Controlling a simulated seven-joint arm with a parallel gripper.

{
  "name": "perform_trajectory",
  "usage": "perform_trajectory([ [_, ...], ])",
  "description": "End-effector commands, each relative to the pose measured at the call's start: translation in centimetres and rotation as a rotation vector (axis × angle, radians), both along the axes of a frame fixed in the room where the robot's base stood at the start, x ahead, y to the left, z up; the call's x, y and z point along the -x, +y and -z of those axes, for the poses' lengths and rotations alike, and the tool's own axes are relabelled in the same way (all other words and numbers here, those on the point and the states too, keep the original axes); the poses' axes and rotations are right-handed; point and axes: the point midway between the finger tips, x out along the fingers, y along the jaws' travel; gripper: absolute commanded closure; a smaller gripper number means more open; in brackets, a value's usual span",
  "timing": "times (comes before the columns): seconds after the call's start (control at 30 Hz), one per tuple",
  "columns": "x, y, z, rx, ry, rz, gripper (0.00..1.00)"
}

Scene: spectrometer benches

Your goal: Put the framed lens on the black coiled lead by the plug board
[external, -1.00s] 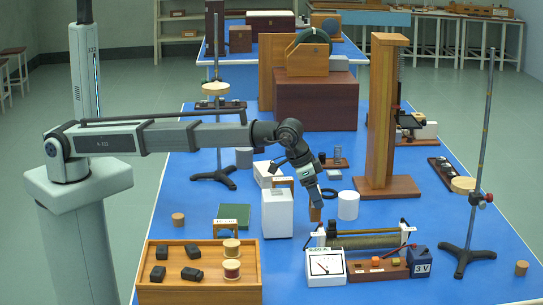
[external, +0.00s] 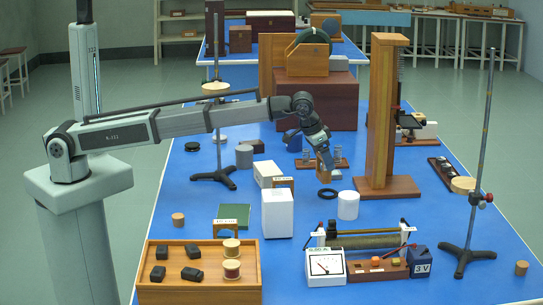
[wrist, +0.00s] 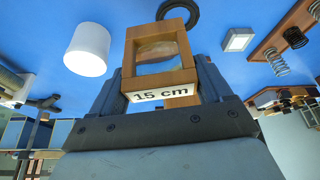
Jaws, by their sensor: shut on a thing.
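My gripper (external: 324,158) is shut on the framed lens (external: 326,163), a small wooden frame. It is held above the table, with its lower part near a small grey block in the external view. In the wrist view the framed lens (wrist: 158,55) sits between the fingers of my gripper (wrist: 160,80), its "15 cm" label facing the camera. The black coiled lead (external: 327,193) lies flat as a ring on the blue table, below and in front of the gripper. It also shows partly behind the frame in the wrist view (wrist: 190,8). I cannot tell which board is the plug board.
A white cylinder (external: 348,206) stands just right of the ring. A white box (external: 277,213) stands to its left. A board with springs (wrist: 290,30) and a small grey block (wrist: 237,40) are close by. A tall wooden stand (external: 381,120) rises at the right.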

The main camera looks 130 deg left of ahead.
Motion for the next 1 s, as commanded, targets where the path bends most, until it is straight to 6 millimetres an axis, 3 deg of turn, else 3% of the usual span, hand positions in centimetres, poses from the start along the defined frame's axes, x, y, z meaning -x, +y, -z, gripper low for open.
perform_trajectory([
  [0.1,1.7,2.5,0.5,0.001,-0.001,-0.029,0.54],
  [0.3,2.9,5.1,1.3,0.001,-0.001,-0.005,0.54],
  [0.77,1.2,4.9,1.1,0.001,-0.001,0.225,0.54],
  [1.0,1.2,4.9,2.9,0.001,0.000,0.237,0.54],
])
